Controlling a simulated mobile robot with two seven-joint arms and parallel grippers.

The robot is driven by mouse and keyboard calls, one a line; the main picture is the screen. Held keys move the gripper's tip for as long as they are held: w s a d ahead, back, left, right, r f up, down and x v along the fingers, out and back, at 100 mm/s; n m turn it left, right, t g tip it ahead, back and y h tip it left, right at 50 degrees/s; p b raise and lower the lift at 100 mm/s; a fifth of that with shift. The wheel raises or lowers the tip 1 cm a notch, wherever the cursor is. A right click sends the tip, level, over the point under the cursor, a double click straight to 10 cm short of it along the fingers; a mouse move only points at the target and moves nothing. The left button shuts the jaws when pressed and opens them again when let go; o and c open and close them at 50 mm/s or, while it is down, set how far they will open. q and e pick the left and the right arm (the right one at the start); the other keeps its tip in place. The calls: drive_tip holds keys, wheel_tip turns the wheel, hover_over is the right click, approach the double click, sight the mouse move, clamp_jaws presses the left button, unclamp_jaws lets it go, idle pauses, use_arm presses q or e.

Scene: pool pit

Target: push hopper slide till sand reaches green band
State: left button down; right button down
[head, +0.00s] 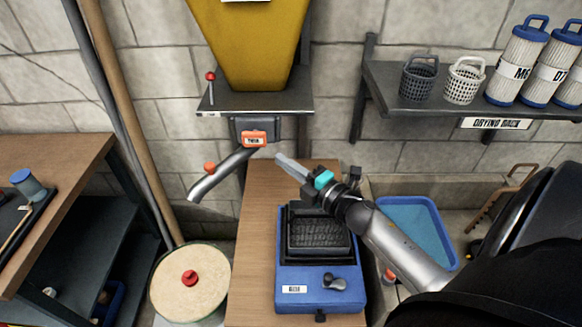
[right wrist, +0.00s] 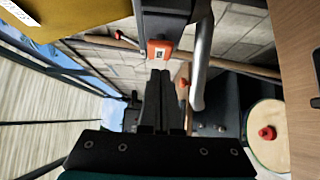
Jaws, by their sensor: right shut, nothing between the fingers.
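The yellow hopper (head: 246,42) stands on a dark wall shelf. Under the shelf is a dark slide housing (head: 275,128) with an orange labelled block (head: 254,139) on its front. The block also shows in the right wrist view (right wrist: 159,51). A bent metal spout (head: 218,177) with a small orange-red knob (head: 209,167) runs down to the left. My right gripper (head: 281,160) is shut and empty, just below and right of the orange block, with a small gap. Its fingertips (right wrist: 158,74) point at the block in the wrist view. My left gripper is out of view.
A round tan-topped drum (head: 187,298) with a red knob stands below left of the spout. A blue device (head: 320,288) with a black tray sits on the wooden bench (head: 255,225) under my right arm. A drying rack (head: 440,105) holds baskets and filters at right.

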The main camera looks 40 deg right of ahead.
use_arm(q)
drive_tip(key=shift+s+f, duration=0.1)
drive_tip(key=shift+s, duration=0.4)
use_arm(e)
drive_tip(key=shift+s+d, duration=0.2)
drive_tip(key=shift+s, duration=0.6)
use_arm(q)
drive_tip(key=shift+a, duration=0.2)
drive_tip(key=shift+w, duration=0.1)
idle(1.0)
